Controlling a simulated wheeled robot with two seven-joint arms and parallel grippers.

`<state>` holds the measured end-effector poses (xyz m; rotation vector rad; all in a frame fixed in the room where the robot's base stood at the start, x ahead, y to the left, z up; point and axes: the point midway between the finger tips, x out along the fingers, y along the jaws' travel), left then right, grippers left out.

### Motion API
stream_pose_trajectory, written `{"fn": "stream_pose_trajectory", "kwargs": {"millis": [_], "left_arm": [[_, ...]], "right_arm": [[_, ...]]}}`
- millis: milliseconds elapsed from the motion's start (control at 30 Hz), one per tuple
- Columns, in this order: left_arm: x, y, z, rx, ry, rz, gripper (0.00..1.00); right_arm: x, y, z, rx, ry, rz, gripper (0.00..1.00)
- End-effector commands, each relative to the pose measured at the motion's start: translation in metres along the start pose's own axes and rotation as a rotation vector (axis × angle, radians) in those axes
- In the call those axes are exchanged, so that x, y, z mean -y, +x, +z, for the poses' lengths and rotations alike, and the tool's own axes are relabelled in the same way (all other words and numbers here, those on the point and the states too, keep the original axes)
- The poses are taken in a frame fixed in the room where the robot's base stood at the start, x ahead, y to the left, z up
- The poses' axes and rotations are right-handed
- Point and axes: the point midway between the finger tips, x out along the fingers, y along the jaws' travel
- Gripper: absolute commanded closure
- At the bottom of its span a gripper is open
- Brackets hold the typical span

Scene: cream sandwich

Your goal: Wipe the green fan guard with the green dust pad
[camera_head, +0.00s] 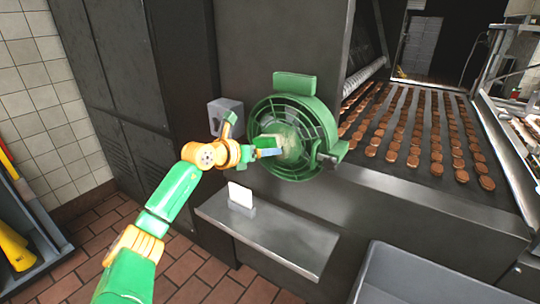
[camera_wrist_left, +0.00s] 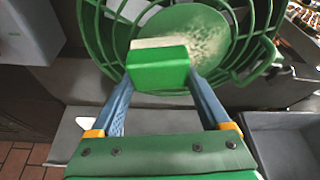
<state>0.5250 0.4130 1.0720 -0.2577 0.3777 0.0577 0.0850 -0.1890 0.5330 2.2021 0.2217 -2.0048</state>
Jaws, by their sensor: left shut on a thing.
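The green fan guard (camera_head: 326,128) is a round cage mounted on the dark machine wall in the head view. Pale dust shows on its middle disc in the left wrist view (camera_wrist_left: 205,25). My left gripper (camera_head: 262,152) is at the lower left of the guard's face. It is shut on the green dust pad (camera_wrist_left: 158,66), a green block with a pale cream face turned toward the guard. The pad is in front of the guard's centre; I cannot tell whether they touch. My right gripper does not show.
A grey shelf (camera_head: 290,245) juts out below the guard, with a white card in a stand (camera_head: 240,198) on it. A grey bin (camera_head: 430,285) is at lower right. A conveyor (camera_head: 415,160) of round brown biscuits runs to the right. A grey box (camera_head: 226,108) is left of the guard.

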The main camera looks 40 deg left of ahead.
Motion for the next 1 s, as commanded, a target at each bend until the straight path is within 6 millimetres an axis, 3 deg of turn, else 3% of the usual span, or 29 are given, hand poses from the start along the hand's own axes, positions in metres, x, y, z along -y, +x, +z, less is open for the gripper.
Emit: {"fn": "stream_pose_trajectory", "kwargs": {"millis": [167,433,1000], "left_arm": [[-0.011,-0.001,0.003,0.002,0.0,0.001,0.64],[-0.005,-0.007,0.016,0.001,0.002,0.0,0.64],[0.045,-0.002,0.002,0.0,0.002,-0.003,0.64]], "right_arm": [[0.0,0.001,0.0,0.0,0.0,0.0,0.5],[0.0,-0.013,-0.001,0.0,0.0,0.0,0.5],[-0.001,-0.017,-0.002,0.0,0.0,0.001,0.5]]}}
